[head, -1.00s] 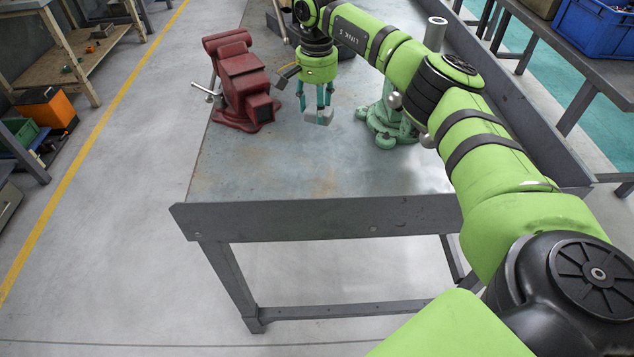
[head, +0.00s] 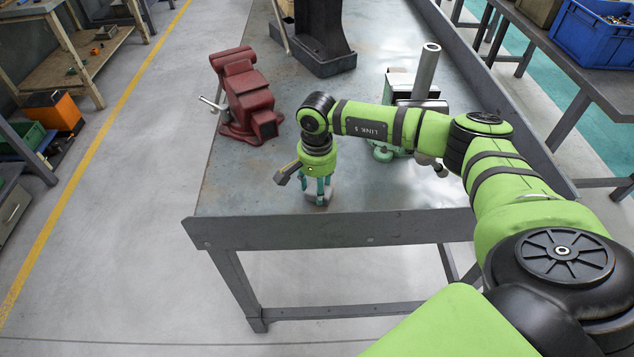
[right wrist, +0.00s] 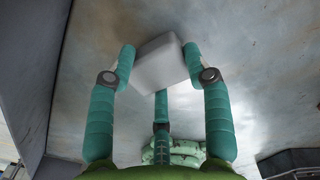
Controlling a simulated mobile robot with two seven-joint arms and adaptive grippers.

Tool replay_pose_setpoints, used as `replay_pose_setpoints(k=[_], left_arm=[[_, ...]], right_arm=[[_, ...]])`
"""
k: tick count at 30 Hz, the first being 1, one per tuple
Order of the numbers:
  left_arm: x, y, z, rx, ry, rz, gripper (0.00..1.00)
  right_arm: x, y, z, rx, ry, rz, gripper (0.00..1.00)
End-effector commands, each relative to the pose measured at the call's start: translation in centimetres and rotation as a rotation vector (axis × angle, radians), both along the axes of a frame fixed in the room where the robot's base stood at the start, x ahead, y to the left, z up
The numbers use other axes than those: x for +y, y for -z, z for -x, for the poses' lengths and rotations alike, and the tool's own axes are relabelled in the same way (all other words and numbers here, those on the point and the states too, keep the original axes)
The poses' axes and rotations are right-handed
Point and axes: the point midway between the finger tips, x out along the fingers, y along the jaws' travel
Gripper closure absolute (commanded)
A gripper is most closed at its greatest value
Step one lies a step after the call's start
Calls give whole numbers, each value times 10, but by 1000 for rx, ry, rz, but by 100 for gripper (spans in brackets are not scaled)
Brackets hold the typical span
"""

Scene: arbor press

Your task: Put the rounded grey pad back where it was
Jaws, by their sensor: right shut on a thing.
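The rounded grey pad (head: 318,193) is in my right gripper (head: 318,187), low over the front part of the metal bench (head: 260,190). In the right wrist view the pad (right wrist: 160,62) is a light grey block with rounded edges, tilted between the teal fingers of the gripper (right wrist: 160,65). The fingers are shut on it from both sides, with a third finger below. I cannot tell whether the pad touches the bench top. My left gripper is not in view.
A red vise (head: 250,98) stands at the bench's left edge. A green base (head: 385,152) with a grey post (head: 426,70) is partly hidden behind my right arm. A dark machine column (head: 318,35) stands at the back. The bench's front left is clear.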

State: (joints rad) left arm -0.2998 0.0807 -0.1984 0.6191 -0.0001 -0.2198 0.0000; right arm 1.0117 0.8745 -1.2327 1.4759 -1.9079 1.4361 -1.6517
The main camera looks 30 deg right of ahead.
Motion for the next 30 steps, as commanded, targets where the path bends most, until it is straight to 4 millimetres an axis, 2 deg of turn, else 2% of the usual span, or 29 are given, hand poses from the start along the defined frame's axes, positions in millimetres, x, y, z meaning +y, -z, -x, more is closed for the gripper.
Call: replay_pose_setpoints(k=[2,14,15,16,17,30], left_arm=[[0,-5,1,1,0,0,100],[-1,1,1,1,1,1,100],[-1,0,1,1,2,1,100],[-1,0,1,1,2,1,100],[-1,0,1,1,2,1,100],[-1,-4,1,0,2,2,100]], right_arm=[[0,5,0,1,0,1,80],[0,13,-1,-1,-1,0,80],[0,12,-1,-2,-1,1,42],[0,12,-1,-2,-1,1,30],[0,12,0,-2,-1,1,26],[0,5,-1,-3,-1,0,26]])
